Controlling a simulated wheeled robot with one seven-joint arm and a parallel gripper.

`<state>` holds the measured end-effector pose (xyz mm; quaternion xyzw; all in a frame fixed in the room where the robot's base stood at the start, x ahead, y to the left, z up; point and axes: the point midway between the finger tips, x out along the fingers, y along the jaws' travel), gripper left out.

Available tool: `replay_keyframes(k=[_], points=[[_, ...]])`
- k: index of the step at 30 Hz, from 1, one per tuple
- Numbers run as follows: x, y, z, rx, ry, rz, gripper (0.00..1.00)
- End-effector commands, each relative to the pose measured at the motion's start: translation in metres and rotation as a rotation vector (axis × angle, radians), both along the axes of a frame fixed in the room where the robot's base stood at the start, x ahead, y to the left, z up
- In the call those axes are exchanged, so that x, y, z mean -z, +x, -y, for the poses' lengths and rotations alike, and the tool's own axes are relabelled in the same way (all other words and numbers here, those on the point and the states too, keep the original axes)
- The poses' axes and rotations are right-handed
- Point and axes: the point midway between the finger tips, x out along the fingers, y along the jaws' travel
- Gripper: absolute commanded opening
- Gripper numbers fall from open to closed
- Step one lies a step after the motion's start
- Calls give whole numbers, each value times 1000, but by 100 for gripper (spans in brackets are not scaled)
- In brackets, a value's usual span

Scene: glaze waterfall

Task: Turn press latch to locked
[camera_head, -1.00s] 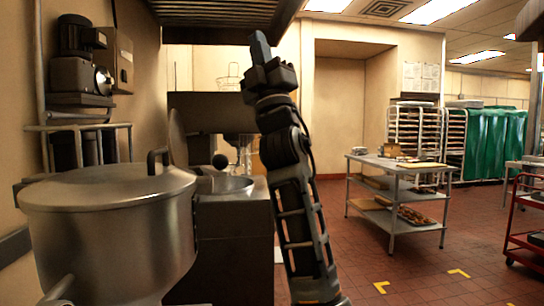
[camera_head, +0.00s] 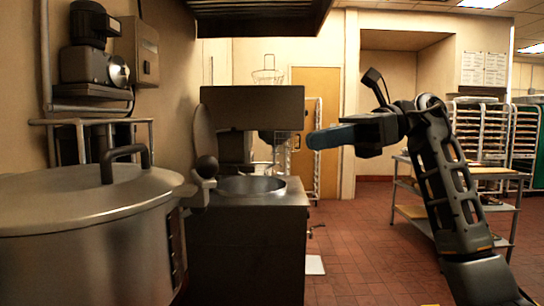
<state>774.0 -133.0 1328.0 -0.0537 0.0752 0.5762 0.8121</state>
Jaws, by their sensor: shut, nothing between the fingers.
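A dark ball-ended lever (camera_head: 206,168) stands between the large metal pot and the counter unit, right of the pot's lid. It may be the press latch, but I cannot tell for sure or read its setting. A machine with a wide dark head (camera_head: 252,108) stands behind it over a round basin (camera_head: 250,185). My gripper (camera_head: 314,138) points left, shut and empty, with its blue fingers together. In the picture it lies right of the machine's head and well right of the lever, touching neither.
The large lidded pot (camera_head: 85,240) fills the lower left. A hood (camera_head: 260,18) hangs overhead. A metal table (camera_head: 490,172) and tray racks (camera_head: 480,130) stand at the right, partly behind my arm. Red tiled floor (camera_head: 360,235) is open between counter and table.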

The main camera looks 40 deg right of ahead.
Motion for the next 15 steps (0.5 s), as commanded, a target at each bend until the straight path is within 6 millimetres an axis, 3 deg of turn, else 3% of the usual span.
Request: replay_keyframes(k=[5,15], points=[[3,4,-13,-5,-10,-5,0],[14,24,-73,-6,-7,-5,0]])
